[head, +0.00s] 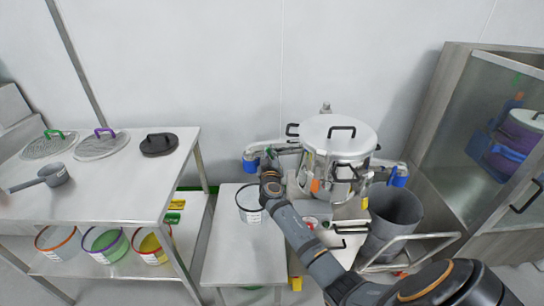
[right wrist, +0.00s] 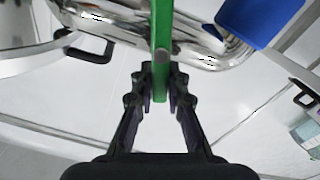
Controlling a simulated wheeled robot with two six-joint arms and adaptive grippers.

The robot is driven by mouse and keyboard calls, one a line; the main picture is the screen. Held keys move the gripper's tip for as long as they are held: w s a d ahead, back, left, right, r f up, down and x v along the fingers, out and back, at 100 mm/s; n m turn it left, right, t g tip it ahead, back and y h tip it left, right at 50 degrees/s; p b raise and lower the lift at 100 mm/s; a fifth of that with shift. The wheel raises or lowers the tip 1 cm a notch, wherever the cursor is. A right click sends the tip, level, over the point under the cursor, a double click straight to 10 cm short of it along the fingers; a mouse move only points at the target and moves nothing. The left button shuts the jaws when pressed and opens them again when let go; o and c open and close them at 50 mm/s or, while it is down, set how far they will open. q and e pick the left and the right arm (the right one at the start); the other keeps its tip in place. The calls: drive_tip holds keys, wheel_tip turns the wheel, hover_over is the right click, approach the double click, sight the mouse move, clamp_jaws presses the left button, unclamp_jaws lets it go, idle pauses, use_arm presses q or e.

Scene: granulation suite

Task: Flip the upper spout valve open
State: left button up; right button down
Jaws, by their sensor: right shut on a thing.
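The steel vessel (head: 325,165) with its lid (head: 340,137) stands right of centre in the head view. A spout with a blue end (head: 250,165) sticks out on its left side; another blue end (head: 399,175) is on its right. My right gripper (head: 269,162) is at the left spout, and its fingers are small and partly hidden there. In the right wrist view, my right gripper (right wrist: 160,82) is shut on a green lever (right wrist: 161,40), in front of a shiny steel pipe (right wrist: 200,45) with a blue end (right wrist: 258,18). My left gripper is out of view.
A grey bin (head: 397,220) and a cart rail (head: 415,240) are right of the vessel. A steel shelf table (head: 100,195) is at left, a glass-fronted cabinet (head: 470,95) at right.

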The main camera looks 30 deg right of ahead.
drive_tip(key=n, duration=0.2)
drive_tip(key=b, duration=0.1)
drive_tip(key=shift+w+a+f+n, duration=0.2)
drive_tip(key=shift+a+f+n, duration=0.1)
drive_tip(key=shift+f+n, duration=0.1)
drive_tip(key=shift+w+a+f+n+b, duration=0.1)
drive_tip(key=shift+a+f+n+b, duration=0.2)
drive_tip(key=shift+n, duration=1.35)
drive_tip(key=shift+w+a+f+n+b, duration=0.1)
drive_tip(key=shift+f+n+b, duration=0.3)
drive_tip(key=shift+n, duration=1.3)
drive_tip(key=shift+w+a+f+n+b, duration=0.2)
drive_tip(key=shift+f+n, duration=0.25)
drive_tip(key=shift+n, duration=1.2)
drive_tip(key=shift+s+d+n, duration=0.1)
drive_tip(key=shift+s+n, duration=0.05)
drive_tip(key=shift+n, duration=0.15)
drive_tip(key=c, duration=1.3)
unclamp_jaws()
drive_tip(key=v, duration=1.2)
